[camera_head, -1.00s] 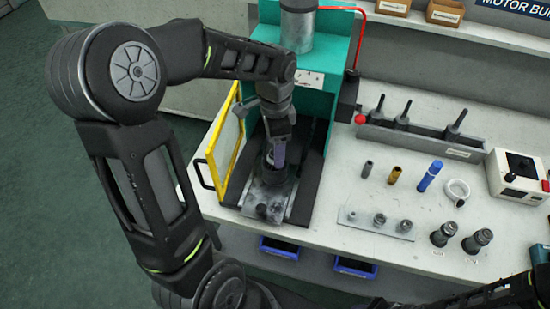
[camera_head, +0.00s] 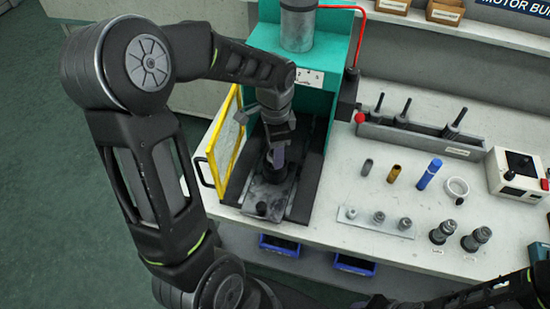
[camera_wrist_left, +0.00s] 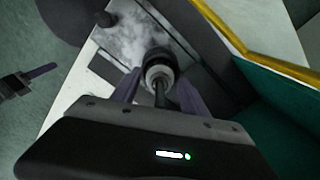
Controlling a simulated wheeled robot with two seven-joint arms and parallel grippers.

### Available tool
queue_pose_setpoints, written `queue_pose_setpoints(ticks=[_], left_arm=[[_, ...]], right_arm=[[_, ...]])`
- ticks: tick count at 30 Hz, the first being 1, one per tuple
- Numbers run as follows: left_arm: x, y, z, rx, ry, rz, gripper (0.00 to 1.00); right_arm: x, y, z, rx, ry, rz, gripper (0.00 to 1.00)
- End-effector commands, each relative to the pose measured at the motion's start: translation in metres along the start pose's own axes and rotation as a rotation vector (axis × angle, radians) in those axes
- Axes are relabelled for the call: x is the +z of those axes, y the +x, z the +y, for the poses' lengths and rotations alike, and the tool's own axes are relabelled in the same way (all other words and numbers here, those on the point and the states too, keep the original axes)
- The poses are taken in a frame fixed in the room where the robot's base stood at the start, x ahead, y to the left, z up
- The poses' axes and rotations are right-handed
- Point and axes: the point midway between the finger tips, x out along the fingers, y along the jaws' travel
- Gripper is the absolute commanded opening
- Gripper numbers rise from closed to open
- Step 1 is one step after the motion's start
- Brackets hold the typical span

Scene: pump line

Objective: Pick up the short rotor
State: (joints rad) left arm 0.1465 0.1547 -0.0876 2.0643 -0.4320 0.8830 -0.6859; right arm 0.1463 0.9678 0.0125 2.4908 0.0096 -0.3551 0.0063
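A dark rotor-like part with a pale collar and a thin shaft (camera_wrist_left: 160,82) stands in the press between my left fingers, in the left wrist view. I cannot tell from its size whether it is the short rotor. My left gripper (camera_head: 277,148) points down in front of the press. In the wrist view its two purple fingers (camera_wrist_left: 158,92) stand apart on either side of the shaft, with gaps showing. In the head view the fingers partly hide the part. My right gripper (camera_head: 376,303) is at the bottom edge, partly cut off; its opening is unclear.
The teal press (camera_head: 328,60) has a yellow-framed guard (camera_head: 227,140) on its left. A grey rack (camera_head: 420,137) holds dark shafts. Two dark parts (camera_head: 443,232) (camera_head: 476,240), a blue cylinder (camera_head: 429,174) and a white ring (camera_head: 456,187) stand on the bench.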

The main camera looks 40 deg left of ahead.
Motion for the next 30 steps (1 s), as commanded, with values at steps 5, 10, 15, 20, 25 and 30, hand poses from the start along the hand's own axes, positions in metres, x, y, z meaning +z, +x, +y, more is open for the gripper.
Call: queue_pose_setpoints(ticks=[5,10,15,20,25,30], left_arm=[[0.0000,-0.0001,0.0000,0.000,0.000,0.000,0.37],[0.0000,0.0000,0.0000,0.000,0.000,0.000,0.23],[0.0000,0.0000,0.0000,0.000,0.000,0.000,0.09],[0.0000,0.0000,0.0000,0.000,0.000,0.000,0.00],[0.0000,0.0000,0.0001,0.000,0.000,0.000,0.00],[0.0000,0.0000,0.0001,0.000,0.000,0.000,0.00]], right_arm=[[-0.0001,0.0000,0.0000,0.000,0.000,0.000,0.36],[-0.0001,0.0000,0.0000,0.000,0.000,0.000,0.36],[-0.0001,0.0000,0.0000,0.000,0.000,0.000,0.36],[0.0000,0.0000,0.0000,0.000,0.000,0.000,0.36],[-0.0001,0.0000,0.0000,0.000,0.000,0.000,0.36],[0.0000,0.0000,0.0000,0.000,0.000,0.000,0.36]])
